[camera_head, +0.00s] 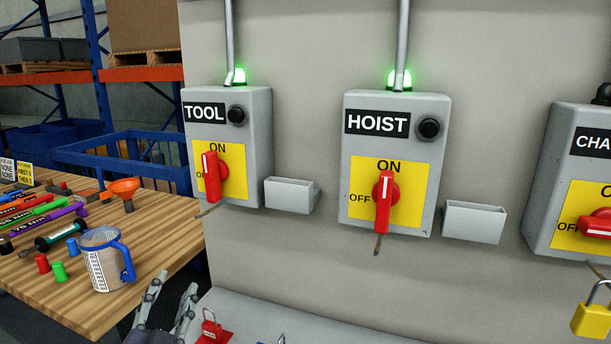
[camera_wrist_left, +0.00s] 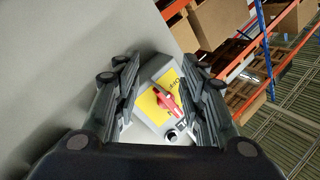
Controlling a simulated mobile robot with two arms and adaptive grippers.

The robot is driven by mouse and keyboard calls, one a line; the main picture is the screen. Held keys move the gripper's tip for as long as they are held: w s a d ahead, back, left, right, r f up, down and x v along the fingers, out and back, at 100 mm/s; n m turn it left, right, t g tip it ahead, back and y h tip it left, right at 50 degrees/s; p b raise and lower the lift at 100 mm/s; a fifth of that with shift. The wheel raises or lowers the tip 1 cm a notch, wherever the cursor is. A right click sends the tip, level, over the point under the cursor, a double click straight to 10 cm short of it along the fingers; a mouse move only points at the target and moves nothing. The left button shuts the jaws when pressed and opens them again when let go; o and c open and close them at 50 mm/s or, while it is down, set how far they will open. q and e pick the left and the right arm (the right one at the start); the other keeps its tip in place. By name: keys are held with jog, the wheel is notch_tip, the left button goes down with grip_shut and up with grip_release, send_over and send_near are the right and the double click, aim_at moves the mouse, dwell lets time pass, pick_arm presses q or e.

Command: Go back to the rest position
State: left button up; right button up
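My left gripper (camera_head: 175,284) is low in the head view, between the wooden table and the grey wall. Its two fingers are apart with nothing between them. In the left wrist view the fingers (camera_wrist_left: 160,66) are also spread, and a grey switch box (camera_wrist_left: 148,76) with a yellow plate and red handle shows beyond the gap. My right gripper is not in view.
The TOOL box (camera_head: 255,150) and HOIST box (camera_head: 435,160) have upright red handles and green lamps. A third box (camera_head: 550,180), partly cut off, has a sideways handle; a yellow padlock (camera_head: 592,320) hangs below. A table (camera_head: 150,255) bears tools and a mug (camera_head: 103,262).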

pick_arm(q)
jog(key=s+a+f+n+g, duration=0.1)
jog(key=s+f+g, duration=0.2)
jog(key=f, duration=0.3)
jog(key=s+a+f+n+g, duration=0.1)
jog(key=s+f+n+g, duration=0.1)
jog(key=f, duration=0.5)
jog(key=s+d+f+n+g+h, duration=0.1)
jog(key=s+d+f+g, duration=0.2)
jog(key=s+f+g, duration=0.5)
jog(key=s+d+f+g+h, duration=0.1)
jog(key=s+d+f+g, duration=0.15)
jog(key=s+f, duration=0.95)
jog(key=s+f+g, duration=0.1)
jog(key=s+f, duration=0.1)
jog(key=f, duration=1.1)
jog(key=s+f+g, duration=0.1)
jog(key=s+f, duration=0.1)
jog(key=f, duration=1)
jog(key=s+a+f, duration=0.1)
jog(key=s+f, duration=0.6)
jog(key=s, duration=0.1)
jog(key=s+a+f, duration=0.2)
jog(key=s+f, duration=0.6)
jog(key=shift+a+g, duration=0.25)
jog(key=shift+g, duration=0.2)
jog(key=shift+s, duration=0.1)
